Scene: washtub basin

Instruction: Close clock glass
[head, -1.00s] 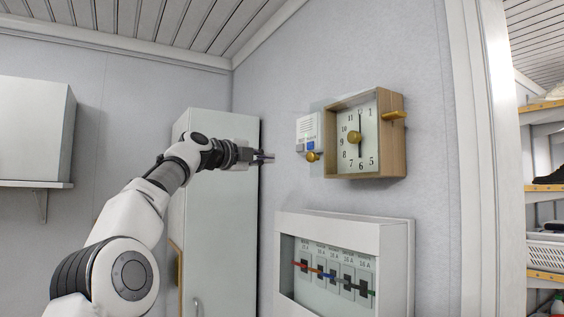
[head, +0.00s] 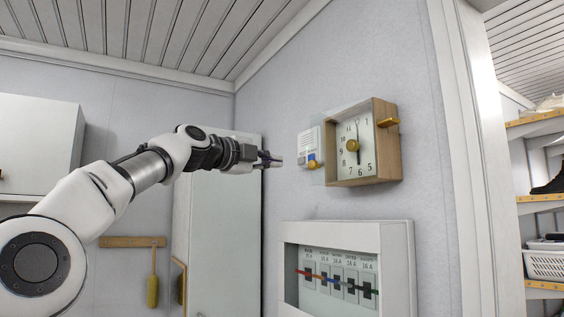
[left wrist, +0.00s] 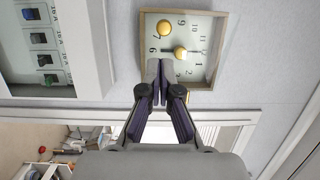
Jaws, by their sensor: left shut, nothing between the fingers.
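The clock (head: 391,157) is a wooden box on the wall with a white face; it also shows, turned, in the left wrist view (left wrist: 228,52). A gold knob sits at the face's centre. The clear glass (head: 317,122) is faint and stands open, out to the left of the box in the head view. A second gold knob (head: 312,165) shows at the glass's lower part. In the left wrist view a gold knob (left wrist: 164,27) appears over the face. My left gripper (head: 279,161) is shut and empty, left of the glass; its fingertips (left wrist: 160,62) overlap the clock's edge. The right gripper is out of view.
A breaker box (head: 402,262) with coloured switches is on the wall below the clock. A tall grey cabinet (head: 225,240) stands behind my left arm. A doorway and shelves (head: 540,198) lie to the right.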

